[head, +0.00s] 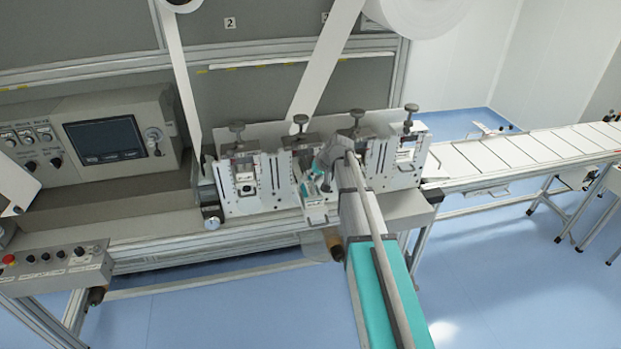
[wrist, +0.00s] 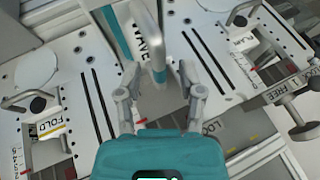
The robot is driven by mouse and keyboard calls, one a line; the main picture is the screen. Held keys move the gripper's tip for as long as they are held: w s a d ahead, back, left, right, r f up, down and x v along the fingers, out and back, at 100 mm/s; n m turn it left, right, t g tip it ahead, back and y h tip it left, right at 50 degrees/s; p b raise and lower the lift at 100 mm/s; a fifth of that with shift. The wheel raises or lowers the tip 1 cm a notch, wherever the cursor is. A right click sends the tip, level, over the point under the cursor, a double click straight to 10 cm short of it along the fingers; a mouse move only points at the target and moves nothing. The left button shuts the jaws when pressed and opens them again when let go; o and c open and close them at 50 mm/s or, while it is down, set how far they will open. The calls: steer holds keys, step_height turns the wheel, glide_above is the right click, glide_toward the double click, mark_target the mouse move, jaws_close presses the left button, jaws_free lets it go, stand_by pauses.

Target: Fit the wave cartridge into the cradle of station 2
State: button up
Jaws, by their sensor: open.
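The wave cartridge (wrist: 180,42) shows in the wrist view as a pale block with a WAVE label, a teal stripe and a grey loop handle (wrist: 158,50). It lies in the gap between two white slotted plates; the head view shows a pale, teal-marked part (head: 316,212) there, leaning out at the front. I cannot tell whether it is seated. My gripper (wrist: 157,78) is open, with one finger on each side of the handle; contact is not clear. In the head view my gripper (head: 322,170) and arm hide much of this station. No station number is readable on the cradle.
White station plates (head: 240,203) with black knobs stand in a row along the machine. A FOLD-labelled unit (wrist: 45,125) is at left in the wrist view. White web strips (head: 328,60) hang above. A control panel (head: 95,140) is left, a conveyor (head: 530,150) right.

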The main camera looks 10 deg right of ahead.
steer(key=p+v, duration=0.9)
steer(key=v, duration=0.2)
stand_by(0.3)
steer(key=shift+r, duration=0.15)
stand_by(0.4)
steer(key=s+a+f+g+h, duration=0.1)
steer(key=s+a, duration=0.1)
steer(key=s, duration=0.6)
steer(key=s+a+f+g+h, duration=0.1)
steer(key=s+a+g+h, duration=0.1)
steer(key=s, duration=0.6)
steer(key=s+a+n+g+h, duration=0.1)
steer(key=s+a, duration=0.3)
steer(key=s, duration=0.5)
steer(key=shift+f+g, duration=0.3)
steer(key=shift+f, duration=0.1)
steer(key=shift+a, duration=0.1)
step_height(320, 180, down, 18)
steer(key=b, duration=1.7)
steer(key=shift+b, duration=0.35)
steer(key=shift+r, duration=0.15)
